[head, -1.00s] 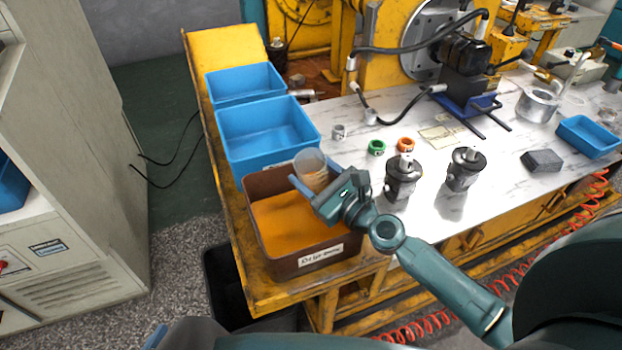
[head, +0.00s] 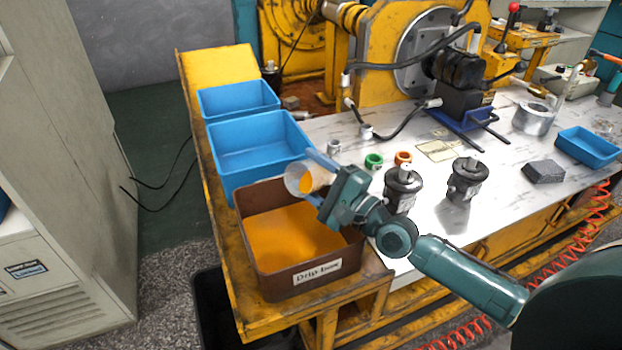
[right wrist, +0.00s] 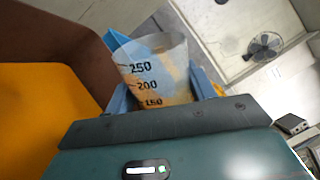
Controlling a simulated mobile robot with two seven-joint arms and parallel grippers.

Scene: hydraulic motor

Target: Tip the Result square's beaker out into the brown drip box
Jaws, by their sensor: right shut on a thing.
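My right gripper (head: 318,177) is shut on a clear beaker (head: 296,178), its blue fingers on either side. In the head view the beaker is tilted, its mouth facing left, above the back right part of the drip box. Orange liquid shows inside it. In the right wrist view the beaker (right wrist: 160,70) shows marks of 250, 200 and 150. The brown drip box (head: 262,262) stands at the table's front left corner, labelled "Drip-box", with orange liquid in it. It also shows at the left of the right wrist view (right wrist: 70,45). My left gripper is not in view.
A large blue bin (head: 226,170) stands right behind the drip box, with a smaller blue bin (head: 215,105) beyond. Two black motors (head: 403,190) stand right of my gripper. Green (head: 373,161) and orange (head: 403,158) rings lie behind them.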

